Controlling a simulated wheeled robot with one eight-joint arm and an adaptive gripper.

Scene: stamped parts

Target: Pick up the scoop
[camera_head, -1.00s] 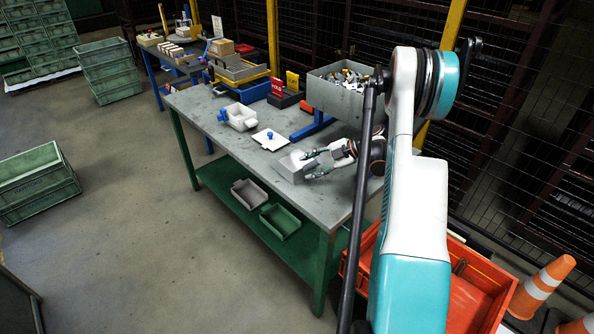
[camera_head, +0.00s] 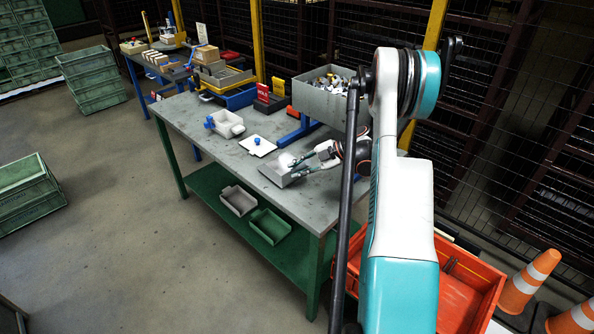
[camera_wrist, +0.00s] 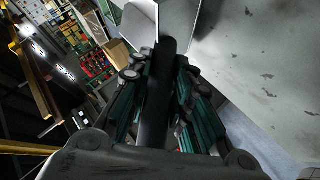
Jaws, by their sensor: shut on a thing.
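The scoop (camera_head: 282,172) has a light grey metal pan at the right part of the workbench top, near its front edge. Its dark handle (camera_wrist: 163,82) runs between the fingers in the wrist view, with the pan's pale sides (camera_wrist: 138,25) beyond it. My gripper (camera_head: 303,166) is shut on the handle, with green-padded fingers on both sides of it in the wrist view (camera_wrist: 160,80). The pan is at or just above the bench (camera_head: 196,130); I cannot tell whether it touches. The fingers partly hide the handle.
A grey bin of parts (camera_head: 322,97) stands on a blue stand behind my gripper. A white lid with a blue knob (camera_head: 257,147) and a white box (camera_head: 228,125) lie to the left. Two trays (camera_head: 268,226) sit on the lower shelf. An orange crate (camera_head: 465,290) stands at right.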

